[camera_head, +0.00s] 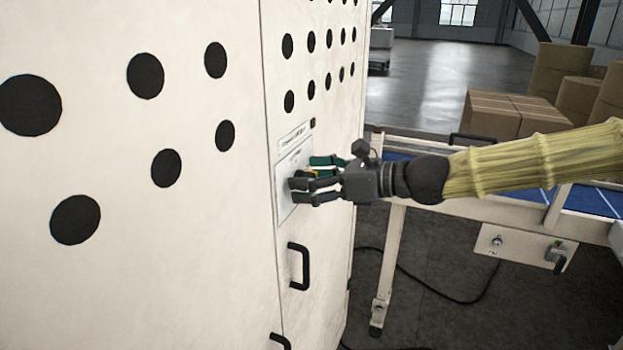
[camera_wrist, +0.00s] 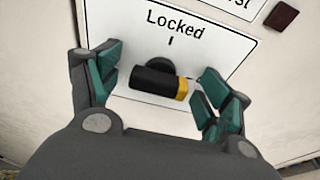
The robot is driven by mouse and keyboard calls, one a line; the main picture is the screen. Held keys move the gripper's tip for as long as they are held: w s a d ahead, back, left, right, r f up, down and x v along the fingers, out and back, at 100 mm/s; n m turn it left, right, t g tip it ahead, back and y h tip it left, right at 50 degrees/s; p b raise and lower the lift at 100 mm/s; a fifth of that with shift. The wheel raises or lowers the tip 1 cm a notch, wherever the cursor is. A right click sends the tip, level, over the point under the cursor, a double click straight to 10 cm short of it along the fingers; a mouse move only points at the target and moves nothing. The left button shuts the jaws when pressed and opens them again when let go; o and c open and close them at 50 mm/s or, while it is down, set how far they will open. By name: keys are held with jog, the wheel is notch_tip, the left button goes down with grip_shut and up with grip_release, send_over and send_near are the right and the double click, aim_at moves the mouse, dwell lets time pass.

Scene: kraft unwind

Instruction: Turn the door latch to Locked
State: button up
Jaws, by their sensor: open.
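The door latch (camera_wrist: 158,82) is a black lever with a yellow tip on a white plate (camera_wrist: 115,22) fixed to the door. In the wrist view the lever lies crosswise, slightly tilted, with its yellow tip to the right. The word "Locked" and a short mark stand above its pivot. My gripper (camera_wrist: 162,84) is open, with one green-padded finger on each side of the lever; contact is unclear. In the head view my gripper (camera_head: 303,181) is at the plate (camera_head: 286,207) and hides most of the latch.
A black door handle (camera_head: 304,266) sits below the plate, and another is partly visible lower down. A blue-topped conveyor (camera_head: 400,157) stands to the right, with cardboard boxes (camera_head: 490,112) behind it. A black cable (camera_head: 430,288) lies on the floor.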

jog(key=c, duration=1.1)
jog(key=shift+s+f+n+t+b, duration=0.2)
jog(key=shift+n+b, duration=0.8)
jog(key=shift+b, duration=2.3)
jog(key=shift+w+r+n+t+b, duration=0.1)
jog(key=shift+n+t+b, duration=0.6)
jog(key=shift+b, duration=2.6)
jog(key=shift+s+n+t+h+b, duration=0.1)
jog(key=shift+n+t+h+b, duration=0.2)
jog(key=shift+n+b, duration=2.9)
